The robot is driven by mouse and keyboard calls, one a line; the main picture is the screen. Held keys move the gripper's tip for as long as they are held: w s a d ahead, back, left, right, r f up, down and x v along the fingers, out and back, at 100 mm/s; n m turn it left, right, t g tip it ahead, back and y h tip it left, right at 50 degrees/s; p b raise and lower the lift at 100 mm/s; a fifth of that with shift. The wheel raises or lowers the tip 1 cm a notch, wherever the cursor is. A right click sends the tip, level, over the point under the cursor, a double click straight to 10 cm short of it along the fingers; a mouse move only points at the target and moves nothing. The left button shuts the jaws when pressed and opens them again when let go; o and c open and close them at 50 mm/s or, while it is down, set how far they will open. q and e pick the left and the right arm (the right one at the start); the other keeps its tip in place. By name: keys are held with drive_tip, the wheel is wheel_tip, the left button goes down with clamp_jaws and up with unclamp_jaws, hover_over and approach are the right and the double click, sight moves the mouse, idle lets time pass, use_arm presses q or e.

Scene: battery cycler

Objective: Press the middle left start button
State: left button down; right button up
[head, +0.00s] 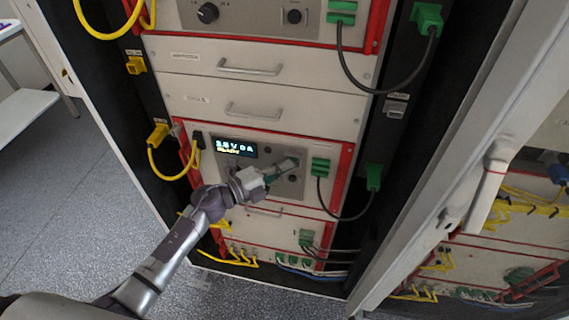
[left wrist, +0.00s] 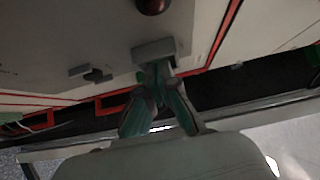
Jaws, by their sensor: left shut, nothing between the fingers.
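The middle cycler unit is a light panel (head: 285,143) with a lit display (head: 235,147) in the head view. My left gripper (head: 293,162) is in front of this panel, right of the display, with its fingers pressed together and empty. In the left wrist view, its green fingers (left wrist: 157,72) meet at a grey block (left wrist: 153,50) on the panel; I cannot tell whether they touch it. A dark red round knob or button (left wrist: 152,4) is cut off by the top edge there. The gripper covers part of the controls, and I cannot make out which is the start button. My right gripper is not in view.
Two drawer fronts with handles (head: 250,70) are above the unit. Green connectors with a black cable (head: 340,212) hang close at the right, and yellow cables (head: 165,176) at the left. An open cabinet door frame (head: 440,170) stands at the right.

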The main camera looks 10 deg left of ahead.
use_arm(q)
drive_tip(key=shift+w, duration=0.25)
